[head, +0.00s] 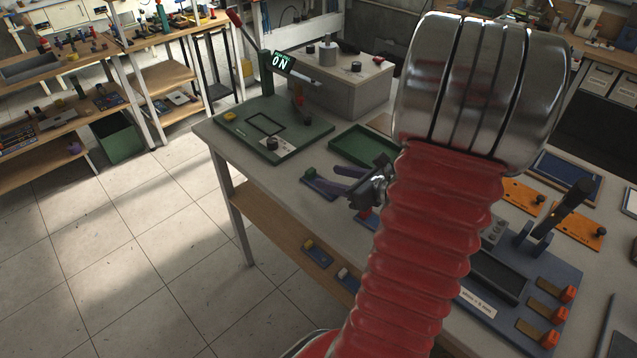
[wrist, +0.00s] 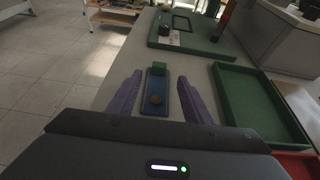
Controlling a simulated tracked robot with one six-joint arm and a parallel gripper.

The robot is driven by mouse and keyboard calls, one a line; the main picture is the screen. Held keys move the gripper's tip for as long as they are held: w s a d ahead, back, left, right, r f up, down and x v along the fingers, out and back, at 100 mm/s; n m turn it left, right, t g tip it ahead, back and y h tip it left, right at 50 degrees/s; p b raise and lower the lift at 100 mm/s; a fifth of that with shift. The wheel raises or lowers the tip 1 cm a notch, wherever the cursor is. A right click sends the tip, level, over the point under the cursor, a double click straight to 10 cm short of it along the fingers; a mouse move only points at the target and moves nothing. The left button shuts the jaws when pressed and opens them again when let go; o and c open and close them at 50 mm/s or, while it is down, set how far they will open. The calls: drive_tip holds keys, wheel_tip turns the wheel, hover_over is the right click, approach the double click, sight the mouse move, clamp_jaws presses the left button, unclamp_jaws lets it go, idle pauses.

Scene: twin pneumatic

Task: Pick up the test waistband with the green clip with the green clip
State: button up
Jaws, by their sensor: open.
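In the head view my gripper (head: 334,181) is partly hidden by my red arm. I cannot tell how far the fingertips are above the bench.
An empty green tray (wrist: 258,106) lies close to the right of my gripper. Orange plates (head: 578,228) lie at the right. The bench edge is close on the left.

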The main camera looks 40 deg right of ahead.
sight(313, 174)
drive_tip(key=shift+x, duration=0.85)
drive_tip(key=shift+w+f, duration=0.1)
drive_tip(key=shift+x, duration=2.45)
drive_tip(key=shift+f, duration=0.15)
drive_tip(key=shift+c, duration=0.2)
drive_tip(key=c, duration=0.7)
drive_tip(key=shift+r, duration=5.05)
